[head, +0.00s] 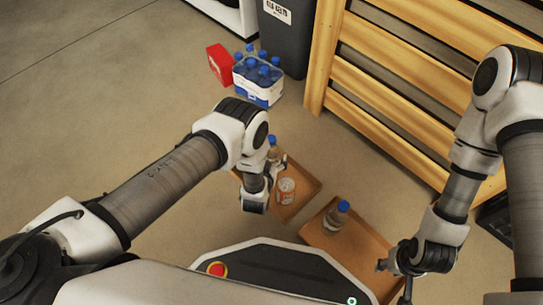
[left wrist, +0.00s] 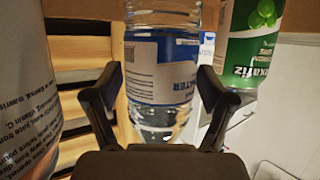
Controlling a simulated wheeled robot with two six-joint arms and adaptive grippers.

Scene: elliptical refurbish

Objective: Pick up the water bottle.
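A clear water bottle (left wrist: 162,70) with a blue and white label stands between the fingers of my left gripper (left wrist: 165,88) in the left wrist view. The fingers are apart, one on each side of it, with small gaps showing. In the head view a blue-capped bottle (head: 272,146) shows beside my left gripper (head: 275,172), partly hidden by my wrist. Another blue-capped bottle (head: 337,215) stands on the right brown board (head: 365,248). My right gripper (head: 393,275) is empty near that board's right edge, its fingers spread.
A can (head: 286,190) stands on the left brown board (head: 305,185), close to my left gripper. A green container (left wrist: 252,45) is right of the bottle in the wrist view. A bottle pack (head: 258,82), red box (head: 220,64), dark bin (head: 288,35) and wooden slats (head: 385,100) lie beyond.

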